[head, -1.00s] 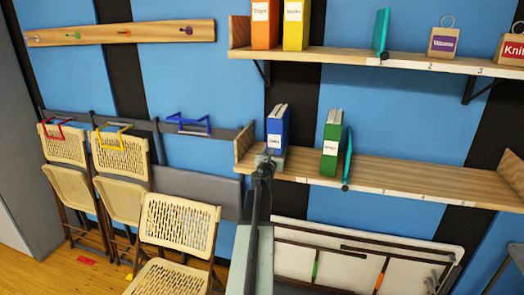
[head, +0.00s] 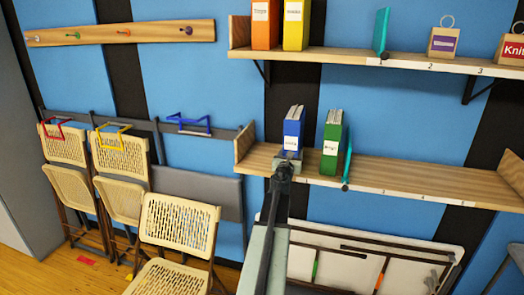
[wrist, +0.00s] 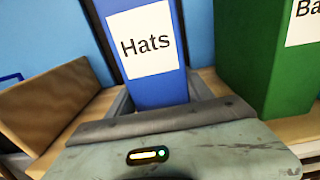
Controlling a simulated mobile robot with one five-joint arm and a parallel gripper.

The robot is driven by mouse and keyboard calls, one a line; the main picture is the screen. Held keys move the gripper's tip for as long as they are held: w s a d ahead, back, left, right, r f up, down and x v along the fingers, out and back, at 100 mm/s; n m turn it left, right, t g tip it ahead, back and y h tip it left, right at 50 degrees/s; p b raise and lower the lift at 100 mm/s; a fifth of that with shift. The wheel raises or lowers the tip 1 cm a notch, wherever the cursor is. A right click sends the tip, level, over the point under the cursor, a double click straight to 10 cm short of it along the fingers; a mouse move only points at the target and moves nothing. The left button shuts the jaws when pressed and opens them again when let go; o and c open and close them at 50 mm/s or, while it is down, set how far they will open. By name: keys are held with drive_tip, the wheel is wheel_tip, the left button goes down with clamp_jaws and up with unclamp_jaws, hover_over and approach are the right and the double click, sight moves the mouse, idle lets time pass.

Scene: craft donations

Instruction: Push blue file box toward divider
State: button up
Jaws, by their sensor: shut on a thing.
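The blue file box (head: 293,130) stands upright on the lower shelf (head: 420,180), left of the green file box (head: 331,145). In the wrist view the blue file box (wrist: 158,85) has a white label reading "Hats". My gripper (head: 288,158) is at its lower front, with fingers on both sides of its base, shut on it. The teal divider (head: 347,158) stands against the right side of the green box. A narrow gap separates the blue box from the green box (wrist: 262,60) in the wrist view.
The lower shelf has a wooden end panel (head: 245,142) at left, with bare board between it and the blue box. Right of the divider the shelf is empty. The upper shelf (head: 335,57) holds orange and yellow boxes, another teal divider and bags.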

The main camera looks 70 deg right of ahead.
drive_tip(key=shift+s+d, duration=0.15)
drive_tip(key=shift+s, duration=1.8)
drive_tip(key=shift+s+d, duration=0.1)
drive_tip(key=shift+s, duration=1.8)
drive_tip(key=o, duration=1.4)
